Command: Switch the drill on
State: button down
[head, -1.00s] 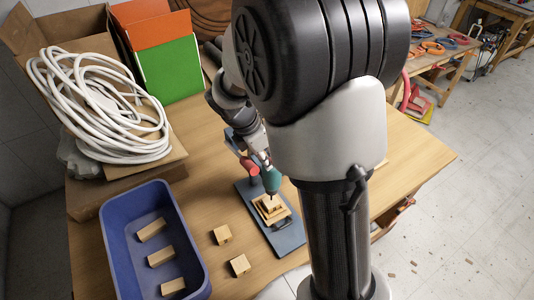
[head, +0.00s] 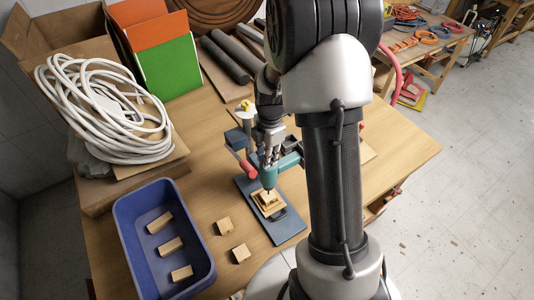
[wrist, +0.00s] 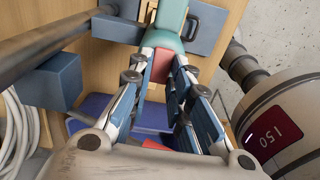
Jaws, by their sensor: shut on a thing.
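The teal drill (head: 286,164) is mounted upright in a small press stand, with its bit pointing down at a wooden block (head: 267,198). The stand's blue base plate (head: 287,230) lies on the table. My gripper (head: 267,157) is at the drill's upper body, coming down from above. In the wrist view, my gripper (wrist: 166,68) has its fingers on both sides of the drill (wrist: 172,22), shut on it. A red part (wrist: 161,66) of the drill shows between the fingertips. The exact contact is partly hidden by the fingers.
A blue bin (head: 127,232) with wooden blocks stands at the front left, and two loose blocks (head: 223,226) lie beside it. A white coiled hose (head: 105,110) rests on a cardboard box behind. Dark cylinders (head: 225,58) lie at the back. The table's right side is mostly clear.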

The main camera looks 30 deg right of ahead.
jog(key=c, duration=1.5)
grip_release()
jog(key=r, duration=1.2)
jog(key=shift+d, duration=0.25)
jog(key=s+a+f+m+t+b, duration=0.1)
jog(key=s+a+f+m+b, duration=0.3)
jog(key=s+m+b, duration=0.2)
jog(key=s+a+f+m+t+b, duration=0.2)
jog(key=s+a+f+m+b, duration=0.2)
jog(key=b, duration=0.6)
jog(key=s+a+f+m+t+b, duration=0.1)
jog(key=s+a+f+m+b, duration=0.4)
jog(key=s+m+b, duration=0.3)
jog(key=shift+s+t+b, duration=0.3)
jog(key=shift+s+b, duration=0.2)
jog(key=shift+s, duration=0.6)
